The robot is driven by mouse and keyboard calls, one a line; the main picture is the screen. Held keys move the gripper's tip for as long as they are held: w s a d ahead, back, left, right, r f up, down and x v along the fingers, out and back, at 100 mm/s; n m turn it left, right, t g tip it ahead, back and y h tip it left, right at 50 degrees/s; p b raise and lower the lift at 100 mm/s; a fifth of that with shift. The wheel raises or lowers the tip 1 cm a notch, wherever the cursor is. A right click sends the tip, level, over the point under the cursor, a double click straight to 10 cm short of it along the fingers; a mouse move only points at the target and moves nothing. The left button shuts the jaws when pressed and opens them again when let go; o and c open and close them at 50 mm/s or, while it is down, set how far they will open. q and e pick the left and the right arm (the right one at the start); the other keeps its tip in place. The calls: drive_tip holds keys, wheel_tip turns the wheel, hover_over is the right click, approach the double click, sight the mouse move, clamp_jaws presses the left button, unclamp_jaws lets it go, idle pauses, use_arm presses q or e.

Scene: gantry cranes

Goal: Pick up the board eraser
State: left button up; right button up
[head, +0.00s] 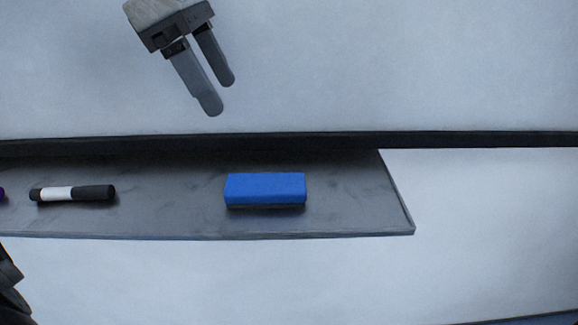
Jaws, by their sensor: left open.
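The board eraser (265,188) is a blue block with a dark underside. It lies on the grey tray (340,215), right of the tray's middle, with its long side along the tray. My left gripper (222,97) comes in from the top of the head view. Its two grey fingers are apart with nothing between them. They point down and to the right, above and a little left of the eraser in the picture, not touching it. My right gripper is not clearly seen.
A black and white marker (72,193) lies on the tray left of the eraser. A purple thing shows at the left edge, mostly cut off. A dark rail (450,139) runs along the tray's back. The tray between marker and eraser is clear, and so is its right end.

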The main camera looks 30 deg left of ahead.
sight(263, 182)
use_arm(q)
drive_tip(key=x, duration=0.5)
drive_tip(key=s+x, duration=0.1)
drive_tip(key=x, duration=0.4)
drive_tip(key=b+x, duration=0.1)
drive_tip(key=x, duration=0.3)
drive_tip(key=shift+s+d+f, duration=0.15)
drive_tip(key=shift+d+f, duration=0.05)
drive_tip(key=shift+f, duration=0.3)
drive_tip(key=c, duration=1.1)
